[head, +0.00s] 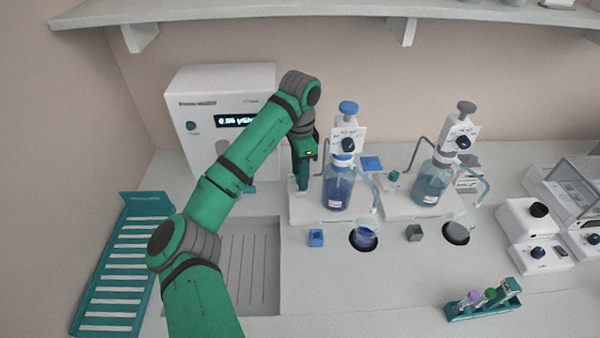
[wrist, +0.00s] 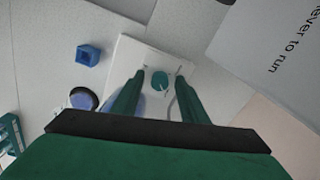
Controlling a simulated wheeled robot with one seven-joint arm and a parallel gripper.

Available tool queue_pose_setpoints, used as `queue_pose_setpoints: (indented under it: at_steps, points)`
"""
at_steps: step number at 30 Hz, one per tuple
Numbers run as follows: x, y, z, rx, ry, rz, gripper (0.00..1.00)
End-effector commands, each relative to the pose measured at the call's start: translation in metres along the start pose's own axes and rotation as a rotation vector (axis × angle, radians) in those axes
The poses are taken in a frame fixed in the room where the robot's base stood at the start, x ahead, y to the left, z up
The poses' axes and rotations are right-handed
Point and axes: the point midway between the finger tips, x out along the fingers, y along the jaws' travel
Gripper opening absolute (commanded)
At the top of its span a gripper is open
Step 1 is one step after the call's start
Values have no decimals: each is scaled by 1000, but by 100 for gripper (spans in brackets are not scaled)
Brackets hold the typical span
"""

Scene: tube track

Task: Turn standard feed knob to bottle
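A small teal knob (wrist: 160,80) with a pale pointer line sits on the white base plate (wrist: 128,55) in the wrist view. My gripper (wrist: 159,73) is open, with one green finger on each side of the knob; I cannot tell whether they touch it. In the head view my gripper (head: 303,186) points down at the left end of the left dispenser's base (head: 322,215) and hides the knob. The bottle (head: 338,190), with blue liquid and a blue-topped dispenser (head: 348,108), stands just right of my gripper.
A second dispenser bottle (head: 432,182) stands to the right, with its own teal knob (head: 393,178). A white machine (head: 215,115) stands behind left.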

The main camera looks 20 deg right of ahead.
Motion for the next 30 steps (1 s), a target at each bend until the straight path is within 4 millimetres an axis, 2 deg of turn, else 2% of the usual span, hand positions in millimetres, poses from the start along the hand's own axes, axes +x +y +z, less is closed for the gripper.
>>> queue_pose_setpoints:
  at_steps: [1,6,19,30]
  points:
    - [0,0,0,0,0,0,40]
    - [0,0,0,0,0,0,0]
    - [0,0,0,-68,1,-1,0]
    - [0,0,1,-355,2,-1,0]
